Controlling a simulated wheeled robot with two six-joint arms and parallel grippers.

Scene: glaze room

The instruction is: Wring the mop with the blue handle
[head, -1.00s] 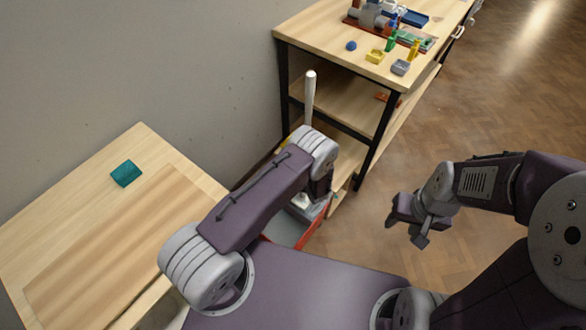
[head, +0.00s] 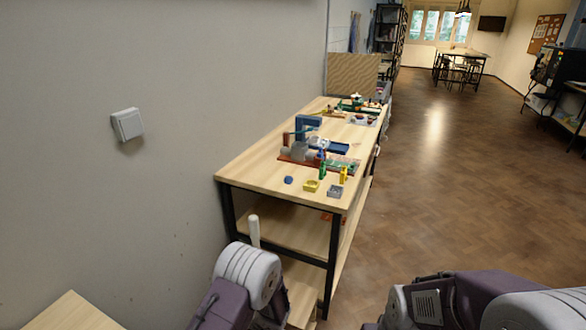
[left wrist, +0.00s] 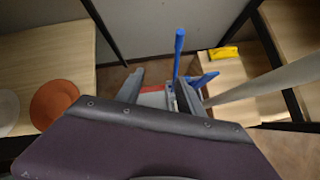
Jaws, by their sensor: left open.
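In the left wrist view a blue upright stick (left wrist: 178,52) stands just past the fingers of my left gripper (left wrist: 160,82). A second, shorter blue piece (left wrist: 204,79) sticks out to the right of it. I cannot tell which blue part belongs to the mop. The left gripper is open, with grey and blue parts partly seen between and behind its fingers. A pale handle (left wrist: 265,82) slants in from the right; a pale handle top (head: 254,230) also shows in the head view behind my left arm. The mop head is hidden. My right gripper is out of the head view.
A wooden workbench (head: 240,172) with small coloured items and a lower shelf stands ahead. A low wooden table (head: 72,314) is at bottom left. The left wrist view shows an orange disc (left wrist: 55,105) and a yellow object (left wrist: 222,58). Open floor (head: 430,190) lies to the right.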

